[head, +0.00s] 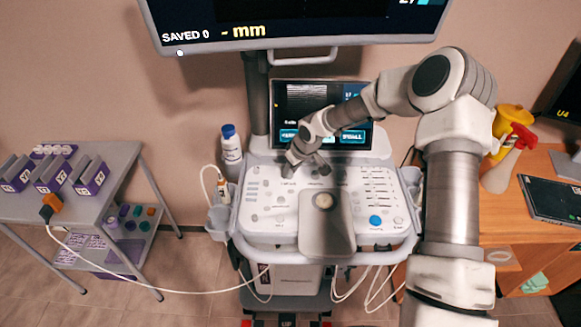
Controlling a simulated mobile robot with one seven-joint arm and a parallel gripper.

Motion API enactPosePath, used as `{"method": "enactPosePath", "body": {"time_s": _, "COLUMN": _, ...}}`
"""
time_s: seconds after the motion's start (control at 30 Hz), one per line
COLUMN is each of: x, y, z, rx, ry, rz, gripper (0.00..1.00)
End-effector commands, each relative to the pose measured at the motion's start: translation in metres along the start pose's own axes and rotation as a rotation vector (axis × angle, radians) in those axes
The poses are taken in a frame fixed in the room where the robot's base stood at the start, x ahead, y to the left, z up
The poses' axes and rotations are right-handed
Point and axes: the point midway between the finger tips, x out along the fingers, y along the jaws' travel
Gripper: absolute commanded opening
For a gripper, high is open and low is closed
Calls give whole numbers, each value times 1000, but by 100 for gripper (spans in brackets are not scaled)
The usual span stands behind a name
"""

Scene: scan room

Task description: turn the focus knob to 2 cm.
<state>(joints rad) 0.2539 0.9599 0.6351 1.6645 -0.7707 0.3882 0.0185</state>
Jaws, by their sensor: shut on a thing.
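The touch screen (350,137) behind the panel shows a grey scan image and cyan buttons, partly covered by my arm. Its small text is too small to read.
A large monitor (300,22) hangs above, reading "SAVED 0" and "- mm". A bottle (231,143) stands at the panel's left. A cart (118,165) with purple holders is at the left. A wooden desk (535,165) with yellow and red-topped bottles is at the right.

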Motion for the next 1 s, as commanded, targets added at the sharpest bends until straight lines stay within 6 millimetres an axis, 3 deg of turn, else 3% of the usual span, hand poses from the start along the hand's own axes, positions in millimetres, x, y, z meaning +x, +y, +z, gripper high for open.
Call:
{"method": "enactPosePath", "body": {"time_s": 0.33, "x": 0, "y": 0, "z": 0, "rx": -5, "ry": 0, "rz": 0, "gripper": 0}}
{"method": "enactPosePath", "body": {"time_s": 0.37, "x": 0, "y": 0, "z": 0, "rx": -5, "ry": 0, "rz": 0, "gripper": 34}}
{"method": "enactPosePath", "body": {"time_s": 0.53, "x": 0, "y": 0, "z": 0, "rx": -5, "ry": 0, "rz": 0, "gripper": 62}}
{"method": "enactPosePath", "body": {"time_s": 0.83, "x": -1, "y": 0, "z": 0, "rx": -4, "ry": 0, "rz": 0, "gripper": 62}}
{"method": "enactPosePath", "body": {"time_s": 1.0, "x": -18, "y": 1, "z": -1, "rx": -5, "ry": 2, "rz": 1, "gripper": 62}}
